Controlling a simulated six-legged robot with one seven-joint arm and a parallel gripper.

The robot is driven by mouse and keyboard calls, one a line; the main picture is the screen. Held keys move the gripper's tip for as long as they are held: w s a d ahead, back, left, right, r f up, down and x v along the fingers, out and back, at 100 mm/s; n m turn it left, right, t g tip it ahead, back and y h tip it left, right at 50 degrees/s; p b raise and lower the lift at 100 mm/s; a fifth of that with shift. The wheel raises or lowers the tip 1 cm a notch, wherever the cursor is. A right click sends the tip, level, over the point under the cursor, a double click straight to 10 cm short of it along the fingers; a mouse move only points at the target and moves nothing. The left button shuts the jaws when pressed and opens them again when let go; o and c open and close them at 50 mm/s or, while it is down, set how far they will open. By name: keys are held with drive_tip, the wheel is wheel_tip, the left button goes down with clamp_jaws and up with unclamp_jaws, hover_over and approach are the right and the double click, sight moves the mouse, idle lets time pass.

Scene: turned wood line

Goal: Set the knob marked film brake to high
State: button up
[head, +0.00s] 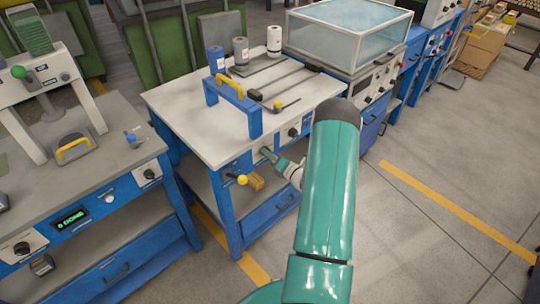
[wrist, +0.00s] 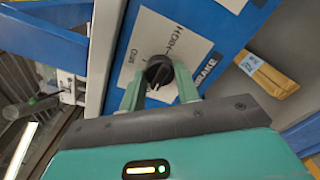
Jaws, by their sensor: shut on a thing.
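The film brake knob (wrist: 158,71) is a round black knob on a white label plate. The plate sits on a blue panel, with the word BRAKE and other tilted, partly covered lettering beside the knob. My gripper (wrist: 158,84) has one green finger on each side of the knob and is shut on it. I cannot tell clearly which mark the knob points to. In the head view my gripper (head: 268,155) is at the front panel of the middle bench (head: 185,105), and the knob is hidden behind it.
A lever with a yellow ball (head: 242,180) and a tan block (head: 255,182) are close below my gripper. A blue frame with a yellow handle (head: 229,88) and several rolls (head: 240,50) stand on the bench top. A glass-covered machine (head: 345,35) is to the right. Floor is free at right.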

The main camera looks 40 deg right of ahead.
drive_tip(key=shift+m, duration=0.3)
drive_tip(key=shift+s+m, duration=0.1)
drive_tip(key=shift+m, duration=17.4)
drive_tip(key=o, duration=1)
drive_tip(key=shift+d, duration=0.1)
